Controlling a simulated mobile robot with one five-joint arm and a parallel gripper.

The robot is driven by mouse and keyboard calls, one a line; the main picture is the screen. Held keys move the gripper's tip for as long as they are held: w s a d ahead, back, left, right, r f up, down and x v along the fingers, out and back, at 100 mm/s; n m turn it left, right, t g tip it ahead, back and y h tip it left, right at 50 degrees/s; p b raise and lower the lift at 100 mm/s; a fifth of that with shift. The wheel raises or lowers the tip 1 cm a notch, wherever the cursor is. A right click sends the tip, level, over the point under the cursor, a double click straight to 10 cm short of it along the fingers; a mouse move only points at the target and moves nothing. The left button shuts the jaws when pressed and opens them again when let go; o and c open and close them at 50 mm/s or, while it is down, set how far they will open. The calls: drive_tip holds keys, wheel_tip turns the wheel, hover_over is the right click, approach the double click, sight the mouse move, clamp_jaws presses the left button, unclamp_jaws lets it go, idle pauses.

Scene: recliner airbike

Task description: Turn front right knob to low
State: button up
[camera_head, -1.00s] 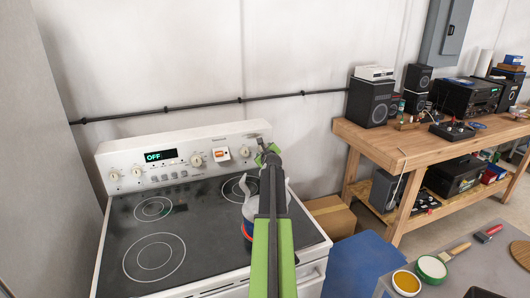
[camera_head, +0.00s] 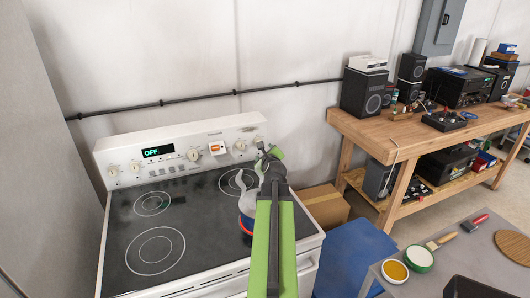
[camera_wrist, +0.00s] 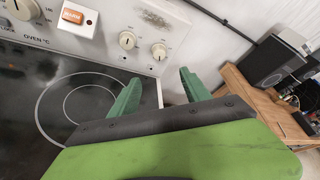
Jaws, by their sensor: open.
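The white stove (camera_head: 180,136) has a back panel with a lit "OFF" display and several pale knobs. Two knobs sit at the panel's right end: the left one (camera_wrist: 127,40) and the rightmost one (camera_wrist: 159,51) in the wrist view. The left one also shows in the head view (camera_head: 240,145); the rightmost is largely hidden there by my gripper. Which is the front right knob cannot be told from the labels. My gripper (camera_wrist: 160,92) is open and empty, its green fingers spread below the rightmost knob in the wrist picture, apart from it.
A grey kettle-like item with a red and blue base (camera_head: 246,205) stands on the right of the cooktop (camera_head: 165,220), beside my arm. A wooden workbench (camera_head: 375,140) with speakers is to the right. A grey table (camera_head: 480,262) stands at the lower right.

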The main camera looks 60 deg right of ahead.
drive_tip(key=w+d+f+m+t+y+b, duration=0.1)
drive_tip(key=w+d+f, duration=0.4)
drive_tip(key=w+d, duration=0.6)
drive_tip(key=d+m+y+b, duration=0.1)
drive_tip(key=d+m+b, duration=0.1)
drive_tip(key=shift+m, duration=0.3)
drive_tip(key=shift+s, duration=0.1)
clamp_jaws()
